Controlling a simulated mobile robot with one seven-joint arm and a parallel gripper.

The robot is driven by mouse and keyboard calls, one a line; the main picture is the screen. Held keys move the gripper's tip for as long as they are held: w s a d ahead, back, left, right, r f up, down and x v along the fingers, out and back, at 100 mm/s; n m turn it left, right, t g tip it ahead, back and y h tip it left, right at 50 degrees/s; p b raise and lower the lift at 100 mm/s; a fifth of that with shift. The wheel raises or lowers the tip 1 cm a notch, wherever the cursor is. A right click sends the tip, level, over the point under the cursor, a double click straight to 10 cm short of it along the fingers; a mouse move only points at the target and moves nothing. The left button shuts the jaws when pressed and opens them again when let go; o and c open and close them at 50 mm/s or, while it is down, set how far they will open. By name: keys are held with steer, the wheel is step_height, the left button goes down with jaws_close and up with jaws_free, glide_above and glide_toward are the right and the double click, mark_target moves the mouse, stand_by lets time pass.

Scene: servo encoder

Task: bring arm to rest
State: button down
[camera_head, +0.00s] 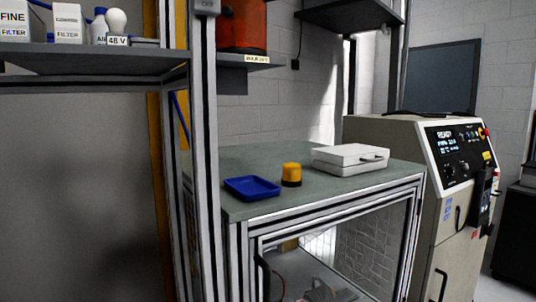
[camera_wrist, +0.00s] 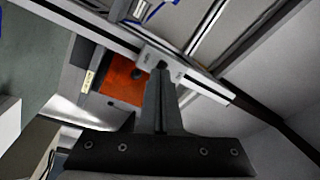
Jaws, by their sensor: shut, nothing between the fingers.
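My gripper (camera_wrist: 160,75) shows only in the wrist view, at the lower middle. Its two dark fingers are together and empty. Behind the fingertips is a pale fitting (camera_wrist: 150,57) on the metal frame; I cannot tell the gap between them. My arm and gripper are out of sight in the head view.
In the head view, a grey-green bench (camera_head: 262,157) holds a blue tray (camera_head: 252,188), a yellow-and-black cylinder (camera_head: 291,174) and a white case (camera_head: 350,159). A metal post (camera_head: 204,150), a left shelf (camera_head: 90,60) and a beige machine (camera_head: 440,150) stand around it. An orange container (camera_head: 242,25) is above.

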steer(key=w+d+f+n+g+h+p, duration=0.15)
steer(key=d+f+h, duration=0.25)
steer(key=f, duration=0.9)
steer(key=s+d+f+n+g+h+p, duration=0.1)
steer(key=s+d+f, duration=0.3)
steer(key=f, duration=0.6)
steer(key=s+d+f+n+g+h+p, duration=0.1)
steer(key=s+d+f+g+h, duration=0.3)
steer(key=f, duration=0.7)
steer(key=s+d+f+n+g+h+p, duration=0.2)
steer(key=s+d+f, duration=0.3)
steer(key=f, duration=0.6)
steer(key=shift+d+g+h+p, duration=0.35)
steer(key=shift+d+g, duration=0.4)
steer(key=shift+d, duration=0.4)
